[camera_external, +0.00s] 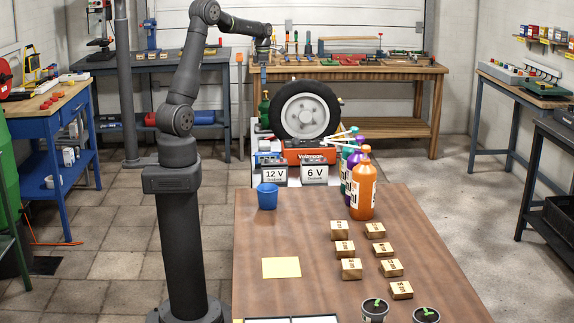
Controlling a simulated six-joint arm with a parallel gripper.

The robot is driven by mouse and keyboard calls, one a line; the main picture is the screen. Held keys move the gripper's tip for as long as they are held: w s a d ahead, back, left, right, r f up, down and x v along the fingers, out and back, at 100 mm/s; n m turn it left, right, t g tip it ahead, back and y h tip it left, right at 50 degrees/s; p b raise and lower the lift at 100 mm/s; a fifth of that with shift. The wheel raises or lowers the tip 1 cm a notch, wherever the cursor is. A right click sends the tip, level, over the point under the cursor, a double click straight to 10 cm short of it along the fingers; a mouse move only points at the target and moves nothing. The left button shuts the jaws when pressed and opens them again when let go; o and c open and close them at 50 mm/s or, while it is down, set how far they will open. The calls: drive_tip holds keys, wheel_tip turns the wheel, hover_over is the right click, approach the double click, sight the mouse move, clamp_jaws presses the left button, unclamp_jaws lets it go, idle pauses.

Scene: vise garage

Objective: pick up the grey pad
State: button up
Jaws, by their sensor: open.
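I cannot make out a grey pad in this view. A flat pale yellow square (281,267) lies on the left part of the brown table (290,225). My gripper (263,66) is small in the picture, at the end of my raised arm. It points down in front of the back workbench, well above and away from the near table. It is open, and I see nothing held in it.
Several wooden blocks (351,268) stand on the table's right half. A blue cup (267,196), an orange bottle (362,185) and other bottles stand at its far end. Potted seedlings (374,309) are at the front edge. The table's middle is clear.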

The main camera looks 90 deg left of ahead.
drive_tip(key=shift+c, duration=0.4)
drive_tip(key=c, duration=0.5)
drive_tip(key=shift+f, duration=0.1)
drive_tip(key=m+h, duration=0.2)
drive_tip(key=m, duration=0.7)
hover_over(265, 142)
drive_tip(key=a, duration=0.4)
wheel_tip(265, 142, down, 7)
drive_tip(key=a+f+m+h, duration=0.2)
drive_tip(key=a+f+m, duration=0.1)
drive_tip(key=f+m, duration=0.55)
drive_tip(key=shift+m, duration=0.25)
drive_tip(key=x, duration=1.7)
drive_tip(key=shift+s+d+r, duration=0.1)
